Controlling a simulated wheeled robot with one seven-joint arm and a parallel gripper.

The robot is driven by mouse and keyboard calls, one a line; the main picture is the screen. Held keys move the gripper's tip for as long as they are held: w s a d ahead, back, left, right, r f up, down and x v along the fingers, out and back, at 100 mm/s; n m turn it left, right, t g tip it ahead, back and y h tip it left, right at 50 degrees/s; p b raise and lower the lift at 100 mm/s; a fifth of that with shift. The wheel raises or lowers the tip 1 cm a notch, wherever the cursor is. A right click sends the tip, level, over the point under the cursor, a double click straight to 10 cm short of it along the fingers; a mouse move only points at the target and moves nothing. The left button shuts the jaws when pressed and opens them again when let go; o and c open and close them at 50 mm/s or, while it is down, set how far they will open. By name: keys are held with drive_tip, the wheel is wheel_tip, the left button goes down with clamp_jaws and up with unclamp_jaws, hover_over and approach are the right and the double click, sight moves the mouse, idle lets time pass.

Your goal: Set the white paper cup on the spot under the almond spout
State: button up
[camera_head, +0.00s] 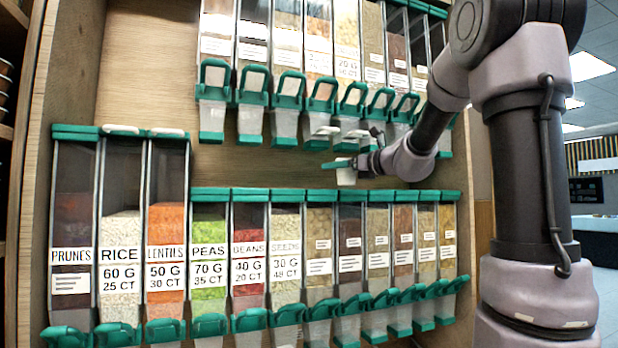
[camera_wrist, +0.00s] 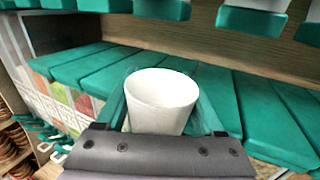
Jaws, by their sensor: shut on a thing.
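The white paper cup (camera_head: 347,176) hangs upright below the upper row of dispensers, in front of the bare wood panel. In the wrist view the cup (camera_wrist: 161,100) shows its open mouth, and it looks empty. My gripper (camera_head: 345,163) is shut on the cup, with its green fingers on either side of it; the gripper also shows in the wrist view (camera_wrist: 160,118). The upper dispensers have green spouts (camera_head: 353,95) above and around the cup. I cannot read an almond label, so I cannot tell which spout is almond.
A lower row of bins with green lids (camera_head: 267,194) runs beneath the cup, labelled prunes, rice, lentils, peas, beans and seeds, with smaller unreadable labels to the right. The wood panel (camera_head: 250,160) between the rows is clear to the left of the cup.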

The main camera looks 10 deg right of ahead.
drive_tip(key=x, duration=1.2)
drive_tip(key=shift+f, duration=0.3)
drive_tip(key=shift+f, duration=0.15)
drive_tip(key=o, duration=1.3)
